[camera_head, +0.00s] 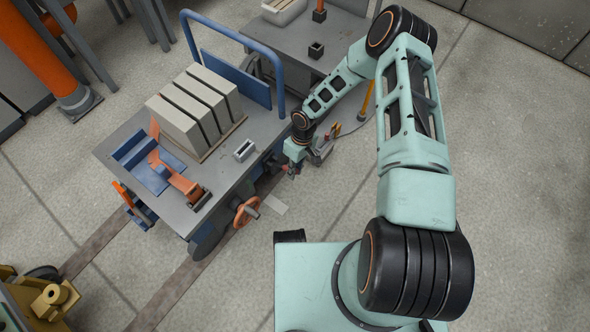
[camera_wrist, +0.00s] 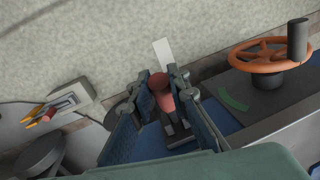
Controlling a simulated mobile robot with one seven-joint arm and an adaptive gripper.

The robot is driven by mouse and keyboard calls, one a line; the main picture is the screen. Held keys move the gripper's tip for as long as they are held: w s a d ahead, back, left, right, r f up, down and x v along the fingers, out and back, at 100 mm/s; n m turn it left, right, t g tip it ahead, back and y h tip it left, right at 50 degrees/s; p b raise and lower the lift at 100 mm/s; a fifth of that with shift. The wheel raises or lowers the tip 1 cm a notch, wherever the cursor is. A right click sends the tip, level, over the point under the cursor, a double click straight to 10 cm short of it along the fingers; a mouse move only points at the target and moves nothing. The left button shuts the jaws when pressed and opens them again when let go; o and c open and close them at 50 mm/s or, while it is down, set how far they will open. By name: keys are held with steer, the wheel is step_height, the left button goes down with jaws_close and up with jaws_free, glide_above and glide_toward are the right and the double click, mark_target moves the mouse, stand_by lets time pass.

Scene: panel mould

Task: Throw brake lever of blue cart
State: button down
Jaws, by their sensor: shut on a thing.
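The blue cart has a grey deck (camera_head: 225,178) and stands left of my arm in the head view. The brake lever's red grip (camera_wrist: 161,92) shows in the middle of the wrist view. My gripper (camera_head: 292,171) is low at the cart's near right side. In the wrist view my gripper's two dark fingers (camera_wrist: 163,82) lie on either side of the red grip and are shut on it. In the head view I cannot make out the lever.
An orange handwheel (camera_head: 247,211) sticks out from the cart's side; it also shows in the wrist view (camera_wrist: 268,57). Concrete blocks (camera_head: 193,112) stand on the deck. A grey bench (camera_head: 330,40) and a yellow post (camera_head: 367,98) are behind my gripper. The floor at right is clear.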

steer(key=shift+d+f, duration=0.1)
step_height(320, 180, down, 12)
steer(key=n+t+y+b, duration=0.1)
steer(key=t+y+b, duration=0.6)
steer(key=y+b, duration=0.2)
steer(key=shift+f+y+b, duration=0.15)
steer(key=shift+y+b, duration=0.15)
steer(key=shift+b, duration=0.35)
steer(key=c, duration=1.8)
jaws_free()
steer(key=v, duration=1.2)
